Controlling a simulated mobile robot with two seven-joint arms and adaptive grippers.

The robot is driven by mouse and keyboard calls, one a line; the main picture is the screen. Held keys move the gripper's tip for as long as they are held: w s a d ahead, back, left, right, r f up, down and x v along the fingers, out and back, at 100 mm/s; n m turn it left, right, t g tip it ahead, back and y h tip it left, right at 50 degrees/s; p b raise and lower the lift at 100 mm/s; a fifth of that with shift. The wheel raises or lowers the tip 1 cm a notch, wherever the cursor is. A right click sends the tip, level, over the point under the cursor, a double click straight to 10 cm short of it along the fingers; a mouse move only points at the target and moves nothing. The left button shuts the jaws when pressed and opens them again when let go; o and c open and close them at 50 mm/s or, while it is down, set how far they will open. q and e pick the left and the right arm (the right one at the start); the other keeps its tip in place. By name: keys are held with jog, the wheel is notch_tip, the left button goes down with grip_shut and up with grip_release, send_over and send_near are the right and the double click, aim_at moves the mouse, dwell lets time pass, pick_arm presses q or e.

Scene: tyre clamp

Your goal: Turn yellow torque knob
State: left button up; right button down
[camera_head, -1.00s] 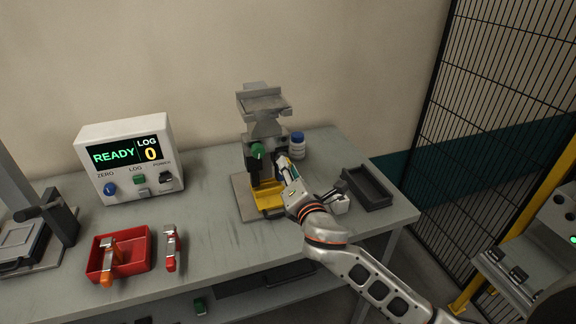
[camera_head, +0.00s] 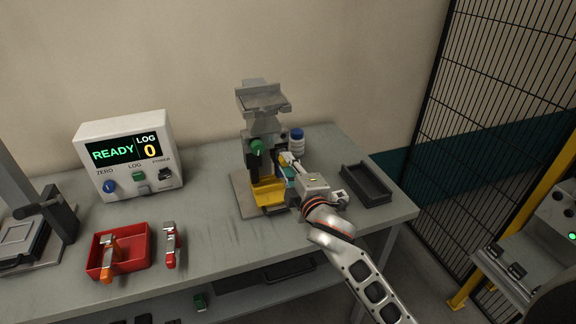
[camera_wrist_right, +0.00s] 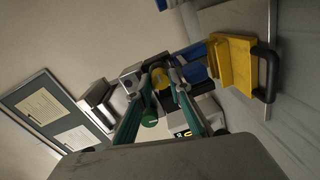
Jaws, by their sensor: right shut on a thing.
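The yellow torque knob (camera_wrist_right: 160,77) sits between the fingertips of my right gripper (camera_wrist_right: 162,84) in the wrist view. The gripper is shut on it. In the head view the yellow knob (camera_head: 283,160) shows only as a small patch on the right side of the grey clamp machine (camera_head: 262,100), at the tips of my right gripper (camera_head: 285,163). The fingers hide part of the knob, so its angle cannot be told. My left gripper is not in view.
A green knob (camera_head: 257,147) faces front on the machine, above a yellow block (camera_head: 268,190). A white bottle (camera_head: 297,142) stands close behind my gripper. A dark tray (camera_head: 367,185) lies to the right. A red tray (camera_head: 119,250) and the READY display box (camera_head: 130,155) are left.

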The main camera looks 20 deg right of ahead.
jog(key=shift+m, duration=0.9)
jog(key=c, duration=1.8)
grip_release()
jog(key=shift+s+d+r, duration=0.15)
jog(key=shift+s, duration=1.85)
jog(key=shift+s+d+r, duration=0.1)
jog(key=shift+s, duration=1.9)
